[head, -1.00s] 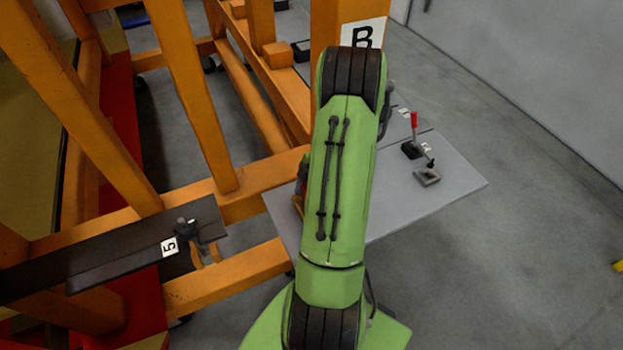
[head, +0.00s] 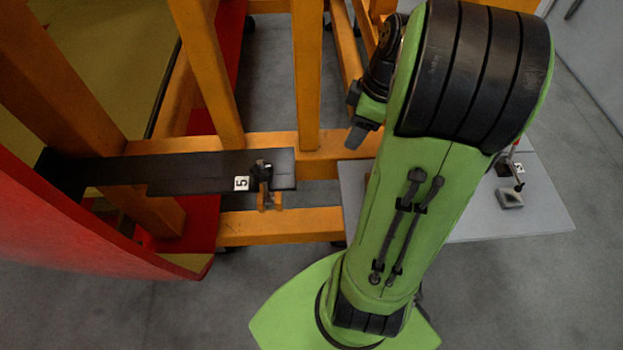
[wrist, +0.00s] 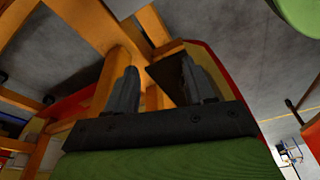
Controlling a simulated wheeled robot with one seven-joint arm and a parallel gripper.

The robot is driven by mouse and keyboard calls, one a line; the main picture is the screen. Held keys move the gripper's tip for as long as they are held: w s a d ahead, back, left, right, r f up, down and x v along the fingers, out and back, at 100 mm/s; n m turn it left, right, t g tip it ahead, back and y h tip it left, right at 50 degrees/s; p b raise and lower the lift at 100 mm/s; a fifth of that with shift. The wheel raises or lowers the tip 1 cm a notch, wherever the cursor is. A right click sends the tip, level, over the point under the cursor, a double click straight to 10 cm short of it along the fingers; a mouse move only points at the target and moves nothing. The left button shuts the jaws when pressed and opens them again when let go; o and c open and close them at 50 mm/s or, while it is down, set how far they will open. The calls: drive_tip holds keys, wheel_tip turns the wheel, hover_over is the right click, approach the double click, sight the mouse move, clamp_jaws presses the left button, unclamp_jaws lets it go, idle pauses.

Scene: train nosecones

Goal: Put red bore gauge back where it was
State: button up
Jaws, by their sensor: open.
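No bore gauge can be made out for sure. A small upright item with a red top (head: 516,145) stands on the grey table at the right, partly behind my arm; I cannot tell if it is the red bore gauge. My gripper shows in the head view (head: 361,118) left of my arm's upper bend, above the orange frame and the table's left end. In the wrist view my gripper (wrist: 160,82) has its two fingers apart with nothing between them. My arm hides much of the table.
The grey table (head: 465,225) has a small grey block (head: 510,198) on it. A dark shelf (head: 205,168) labelled 5 carries a small dark tool (head: 262,178). Orange beams (head: 280,228) and a red curved shell (head: 90,240) fill the left. Grey floor is open in front.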

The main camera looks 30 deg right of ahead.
drive_tip(key=s+a+r+m+t+h, duration=0.1)
drive_tip(key=a+r+m, duration=0.15)
drive_tip(key=a, duration=0.35)
drive_tip(key=s+a+r+m+h, duration=0.1)
drive_tip(key=a+r, duration=0.2)
drive_tip(key=a, duration=0.3)
drive_tip(key=s+a+r+m+t, duration=0.1)
drive_tip(key=s+a+m+t, duration=0.1)
drive_tip(key=s+a+m, duration=0.2)
drive_tip(key=s+a, duration=0.2)
drive_tip(key=s, duration=0.1)
drive_tip(key=shift+s+a+m+t, duration=0.25)
drive_tip(key=shift+a+m+t, duration=0.05)
drive_tip(key=shift+m, duration=0.05)
